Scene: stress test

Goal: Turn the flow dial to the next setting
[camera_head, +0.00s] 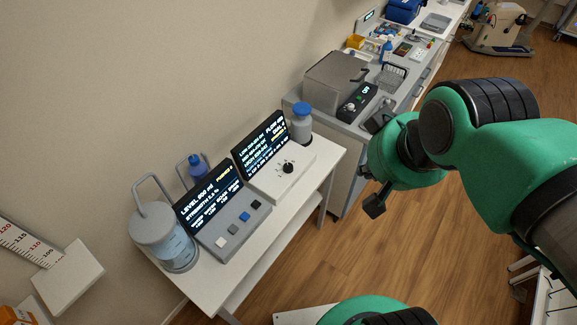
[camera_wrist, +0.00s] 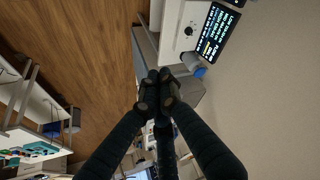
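The flow dial (camera_head: 288,168) is a small black knob on a white sloped box (camera_head: 268,181) with a dark text screen (camera_head: 262,144) behind it. The box stands on a white side table. In the wrist view the dial (camera_wrist: 189,31) shows near the top, beside its lit screen (camera_wrist: 216,32). Its exact setting is too small to read. My gripper (camera_head: 374,207) hangs to the right of the table, over the floor and clear of the dial. In the wrist view its dark fingers (camera_wrist: 160,76) are drawn together with nothing visible between them.
A second unit with a screen and several square buttons (camera_head: 233,229) stands left of the dial box, beside a clear water tank (camera_head: 166,238). A grey blue-capped bottle (camera_head: 301,124) stands just behind the dial box. A counter with a grey machine (camera_head: 334,80) is beyond. Open wooden floor (camera_head: 345,245) lies right of the table.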

